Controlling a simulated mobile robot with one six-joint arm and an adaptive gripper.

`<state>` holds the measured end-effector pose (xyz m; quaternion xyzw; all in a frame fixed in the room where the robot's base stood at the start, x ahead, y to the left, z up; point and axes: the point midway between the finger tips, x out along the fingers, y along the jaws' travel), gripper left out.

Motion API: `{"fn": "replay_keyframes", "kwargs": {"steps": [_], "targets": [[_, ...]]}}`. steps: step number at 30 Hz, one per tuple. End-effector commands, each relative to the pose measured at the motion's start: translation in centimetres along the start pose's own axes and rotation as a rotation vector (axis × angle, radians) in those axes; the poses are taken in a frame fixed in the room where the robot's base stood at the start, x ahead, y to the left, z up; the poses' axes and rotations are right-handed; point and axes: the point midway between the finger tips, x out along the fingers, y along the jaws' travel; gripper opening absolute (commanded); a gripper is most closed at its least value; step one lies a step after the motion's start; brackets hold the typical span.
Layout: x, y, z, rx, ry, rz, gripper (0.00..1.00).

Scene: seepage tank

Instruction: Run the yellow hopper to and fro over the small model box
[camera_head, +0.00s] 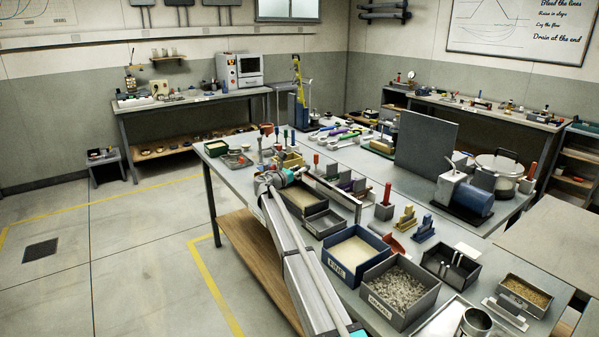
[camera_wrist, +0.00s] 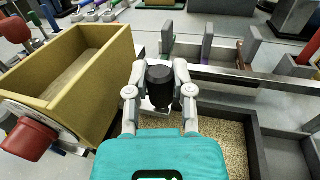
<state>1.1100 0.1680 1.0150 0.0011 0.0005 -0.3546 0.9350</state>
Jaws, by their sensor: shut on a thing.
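The yellow hopper (camera_wrist: 108,93) is an open-topped box at the left of the wrist view, with a grey-brown inside. It also shows in the head view (camera_head: 288,160), just beyond my gripper (camera_head: 272,178). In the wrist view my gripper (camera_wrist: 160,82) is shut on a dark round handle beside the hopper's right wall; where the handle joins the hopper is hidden. The small model box (camera_wrist: 258,140), dark-walled and holding tan grains, lies below and right of my gripper, partly hidden by it. The hopper is to the left of it in this view.
A long grey rail (camera_wrist: 235,74) with upright plates runs behind the model box. A blue fine-material bin (camera_head: 352,255) and a gravel bin (camera_head: 400,290) stand nearer on the bench. A dark upright panel (camera_head: 425,145) rises behind.

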Motion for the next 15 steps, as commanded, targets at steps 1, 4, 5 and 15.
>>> {"fn": "replay_keyframes", "kwargs": {"steps": [1,4,5,15], "targets": [[0.18,0.61,0.15,-0.003,-0.005,0.011,0.00],[0.19,0.69,0.17,-0.003,-0.005,0.013,0.36],[0.20,0.70,0.18,-0.003,-0.005,0.013,0.41],[0.11,0.44,0.11,-0.002,-0.003,0.008,0.66]]}}
